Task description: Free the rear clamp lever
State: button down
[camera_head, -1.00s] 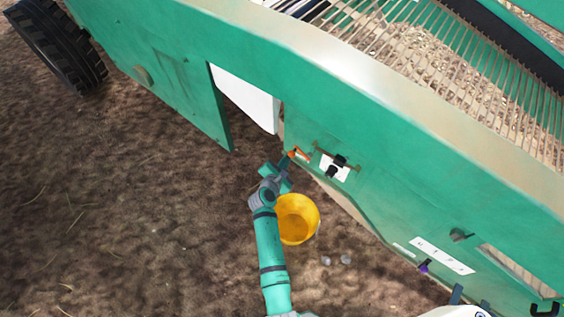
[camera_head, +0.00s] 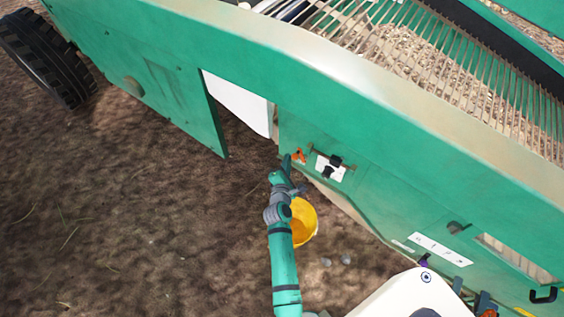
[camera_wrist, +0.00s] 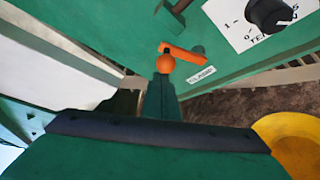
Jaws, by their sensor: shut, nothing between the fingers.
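An orange lever with a ball knob (camera_wrist: 165,64) sits on the green side panel, with a small white label below its arm in the wrist view. In the head view the orange lever (camera_head: 299,155) is small, at the panel's lower left edge. My gripper (camera_head: 287,160) is just left of it. In the wrist view my gripper's shut fingers (camera_wrist: 162,84) point at the knob, which shows right at their tips. I cannot tell whether they touch. Nothing is held. Whether this is the rear clamp lever is not readable.
A white dial plate with a black knob (camera_wrist: 268,14) is right of the lever. A yellow bucket (camera_head: 304,222) stands on the soil below, partly behind my arm. Open soil lies to the left.

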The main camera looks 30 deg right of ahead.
jog(key=shift+s+d+r, duration=0.15)
jog(key=shift+s+d, duration=0.05)
jog(key=shift+s, duration=0.05)
dwell(0.5)
jog(key=s+a, duration=0.4)
jog(key=a, duration=0.4)
jog(key=shift+s+a, duration=0.3)
jog(key=shift+w+a, duration=0.1)
dwell(0.5)
